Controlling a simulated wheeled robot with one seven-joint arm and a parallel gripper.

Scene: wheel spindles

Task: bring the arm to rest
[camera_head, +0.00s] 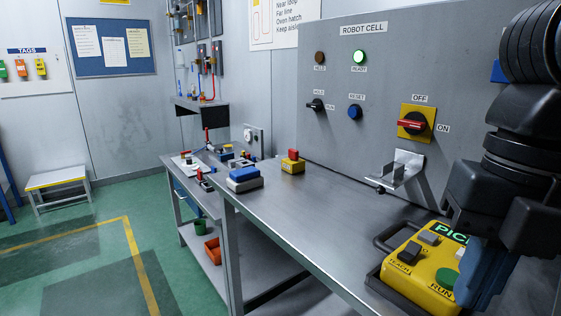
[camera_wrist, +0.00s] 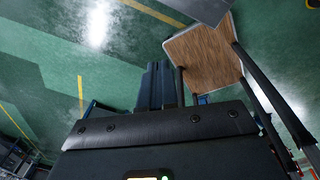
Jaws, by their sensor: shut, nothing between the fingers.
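My arm (camera_head: 505,150) is at the right side of the head view, in front of the grey panel and beside the yellow control box. Its lower end has a blue part that partly covers the box. In the wrist view my gripper (camera_wrist: 158,68) shows as two dark blue fingers side by side. They are shut with nothing between them. Green floor lies beyond the fingertips.
The yellow box (camera_head: 409,290) sits on the steel bench (camera_head: 300,214). The panel (camera_head: 320,110) has a lit green READY lamp (camera_head: 359,57) and a red-handled switch (camera_head: 411,123). A metal bracket (camera_head: 400,170) juts out. A wood-topped piece (camera_wrist: 203,55) stands near the fingers.

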